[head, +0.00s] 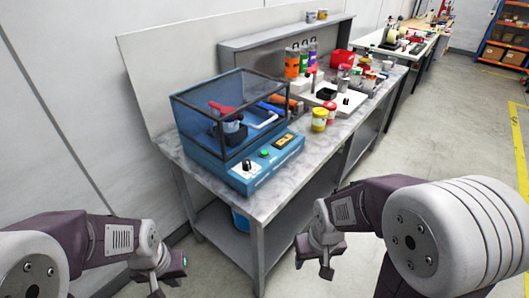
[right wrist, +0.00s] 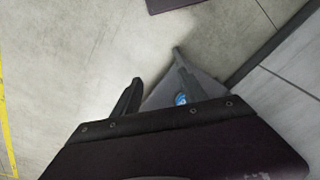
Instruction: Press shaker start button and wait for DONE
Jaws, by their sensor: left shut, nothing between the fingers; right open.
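The blue shaker (head: 216,165) stands on the near end of the grey marbled bench, under a clear, dark-framed cover. Its sloped front panel has a black knob (head: 247,166), a green button (head: 264,153) and a small display with amber marks (head: 283,141), too small to read. Inside the cover is a container with a red clamp or handle (head: 224,108). My left gripper (head: 172,278) is shut and empty, low in front of the bench's left end. My right gripper (head: 322,262) is open and empty, below bench height, to the right of the near leg. Neither touches the shaker.
Yellow (head: 320,120) and red-lidded jars stand right of the shaker, with a white tray (head: 340,97), bottles and a red bin (head: 342,60) further back. A blue bucket (head: 240,220) sits on the lower shelf. The floor right of the bench is clear.

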